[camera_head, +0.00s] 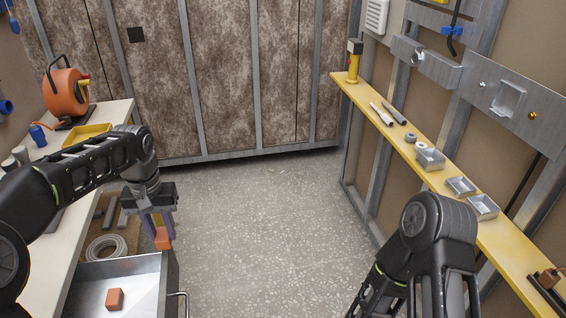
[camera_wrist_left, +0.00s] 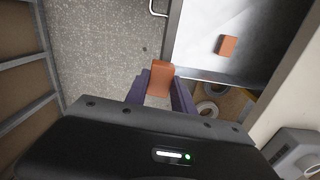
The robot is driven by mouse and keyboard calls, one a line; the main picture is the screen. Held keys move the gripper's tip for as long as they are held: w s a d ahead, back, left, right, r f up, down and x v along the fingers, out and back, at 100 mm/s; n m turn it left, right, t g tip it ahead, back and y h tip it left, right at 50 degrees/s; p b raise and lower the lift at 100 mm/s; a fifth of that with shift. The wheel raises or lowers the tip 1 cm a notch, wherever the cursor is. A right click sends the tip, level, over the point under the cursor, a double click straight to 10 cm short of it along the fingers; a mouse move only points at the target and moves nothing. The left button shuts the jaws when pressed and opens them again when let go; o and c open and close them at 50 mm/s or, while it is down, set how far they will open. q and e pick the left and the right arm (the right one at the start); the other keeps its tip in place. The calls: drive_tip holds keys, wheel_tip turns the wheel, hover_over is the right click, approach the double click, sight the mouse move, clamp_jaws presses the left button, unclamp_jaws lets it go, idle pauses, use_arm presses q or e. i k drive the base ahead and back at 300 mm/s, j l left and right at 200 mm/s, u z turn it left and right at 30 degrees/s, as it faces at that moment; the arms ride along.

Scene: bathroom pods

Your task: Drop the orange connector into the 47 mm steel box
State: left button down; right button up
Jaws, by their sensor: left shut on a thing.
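My left gripper (camera_head: 161,222) is shut on an orange connector (camera_head: 163,239), which hangs below the fingertips near the back edge of an open drawer. In the left wrist view the connector (camera_wrist_left: 160,77) sits between the purple fingers of the gripper (camera_wrist_left: 161,88). Three small open steel boxes stand on the yellow shelf at right: one farther back (camera_head: 430,159), a middle one (camera_head: 461,186) and a nearer one (camera_head: 484,207). I cannot tell which is 47 mm. The held connector is far from all of them. My right gripper is out of view.
A second orange block (camera_head: 115,299) lies in the metal drawer (camera_head: 145,272); it also shows in the left wrist view (camera_wrist_left: 228,44). The yellow shelf (camera_head: 505,247) carries tubes, rings and a yellow tool (camera_head: 353,65). The workbench (camera_head: 52,235) is at left. The middle floor is clear.

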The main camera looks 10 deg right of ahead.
sight(427, 164)
drive_tip(key=z, duration=1.25)
